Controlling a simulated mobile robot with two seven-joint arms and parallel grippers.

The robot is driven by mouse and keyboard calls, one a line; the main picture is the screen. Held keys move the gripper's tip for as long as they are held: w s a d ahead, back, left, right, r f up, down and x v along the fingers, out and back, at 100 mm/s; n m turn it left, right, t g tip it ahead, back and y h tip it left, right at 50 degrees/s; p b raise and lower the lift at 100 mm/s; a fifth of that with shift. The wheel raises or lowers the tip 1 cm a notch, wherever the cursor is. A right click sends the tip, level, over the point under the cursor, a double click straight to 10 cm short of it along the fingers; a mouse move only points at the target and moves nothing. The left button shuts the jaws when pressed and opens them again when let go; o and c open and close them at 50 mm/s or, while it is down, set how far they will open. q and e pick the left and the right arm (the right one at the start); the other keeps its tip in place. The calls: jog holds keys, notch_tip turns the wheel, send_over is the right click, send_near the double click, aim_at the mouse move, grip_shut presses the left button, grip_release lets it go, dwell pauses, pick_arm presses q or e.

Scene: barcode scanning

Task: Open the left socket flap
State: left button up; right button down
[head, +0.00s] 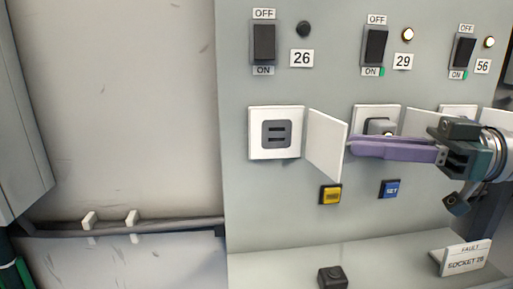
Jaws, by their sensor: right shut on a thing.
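The left socket (276,134) is a white square frame with a dark slotted insert, below the switch labelled 26. Its white flap (326,145) stands open, swung out to the right, so the insert is uncovered. My right gripper (352,146) reaches in from the right with its purple fingers, shut on the free outer edge of this flap. Its fingers partly cover the middle socket (379,122) behind. My left gripper is not in view.
Switches 26 (264,42), 29 (376,46) and 56 (464,52) sit above the sockets. Below are a yellow button (331,194) and a blue SET button (390,189). A dark block (332,277) and a "FAULT SOCKET 26" sign (466,259) stand on the ledge.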

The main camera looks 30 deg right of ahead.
jog(key=shift+w+d+f+b, duration=0.15)
jog(key=shift+w+d, duration=0.1)
jog(key=shift+d, duration=0.25)
jog(key=shift+w+d+r+b, duration=0.1)
jog(key=shift+w+d+b, duration=0.1)
jog(key=shift+d, duration=0.3)
jog(key=c, duration=1.3)
grip_release()
jog(key=shift+o, duration=0.9)
jog(key=shift+w+a, duration=0.1)
jog(key=shift+w, duration=0.25)
jog(key=shift+o, duration=0.9)
jog(key=shift+w+a, duration=0.1)
